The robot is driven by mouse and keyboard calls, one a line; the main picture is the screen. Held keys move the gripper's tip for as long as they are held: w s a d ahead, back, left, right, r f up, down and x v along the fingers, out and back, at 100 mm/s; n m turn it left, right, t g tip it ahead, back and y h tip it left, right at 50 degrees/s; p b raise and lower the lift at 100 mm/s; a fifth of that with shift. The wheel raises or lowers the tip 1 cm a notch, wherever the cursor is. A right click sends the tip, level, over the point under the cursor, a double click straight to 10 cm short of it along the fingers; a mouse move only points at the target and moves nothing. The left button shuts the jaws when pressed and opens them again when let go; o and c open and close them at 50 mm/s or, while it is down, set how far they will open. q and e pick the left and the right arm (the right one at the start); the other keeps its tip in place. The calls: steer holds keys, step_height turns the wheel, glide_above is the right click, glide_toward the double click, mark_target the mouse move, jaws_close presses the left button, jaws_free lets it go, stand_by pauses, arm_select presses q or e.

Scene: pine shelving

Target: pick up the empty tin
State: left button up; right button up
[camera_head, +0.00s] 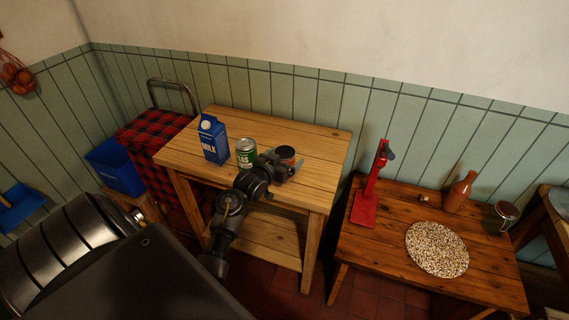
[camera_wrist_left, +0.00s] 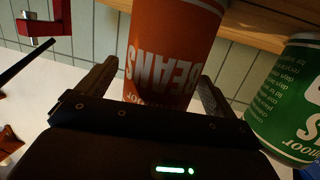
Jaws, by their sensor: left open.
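An orange-red tin marked BEANS (camera_wrist_left: 172,50) fills the upper middle of the left wrist view, upside down there. In the head view its brownish top (camera_head: 287,152) shows on the pale wooden table, partly hidden by my gripper. My left gripper (camera_head: 283,165) is open, with one finger on each side of this tin; it also shows in the left wrist view (camera_wrist_left: 158,88). I cannot tell whether the fingers touch it. A green tin (camera_head: 246,154) with a silvery top stands to its left, and shows at right in the wrist view (camera_wrist_left: 290,100). My right gripper is not in view.
A blue milk carton (camera_head: 213,140) stands left of the green tin. The pale table (camera_head: 320,145) is clear behind and to the right. A darker table (camera_head: 375,245) at right holds a red stand (camera_head: 369,195), a speckled round mat (camera_head: 437,249), a brown bottle (camera_head: 459,192) and a jar (camera_head: 499,217).

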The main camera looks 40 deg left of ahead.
mark_target(283, 152)
arm_select(q)
steer(key=shift+c, duration=0.3)
steer(key=c, duration=1)
steer(key=shift+r, duration=0.15)
steer(key=shift+r, duration=0.25)
steer(key=r, duration=0.1)
steer(key=r+b, duration=0.1)
steer(key=r, duration=0.1)
steer(key=shift+s+a, duration=0.15)
steer(key=shift+s, duration=0.05)
steer(key=s+a+r, duration=0.6)
steer(key=s+r, duration=0.3)
steer(key=s, duration=0.3)
steer(key=shift+a, duration=0.15)
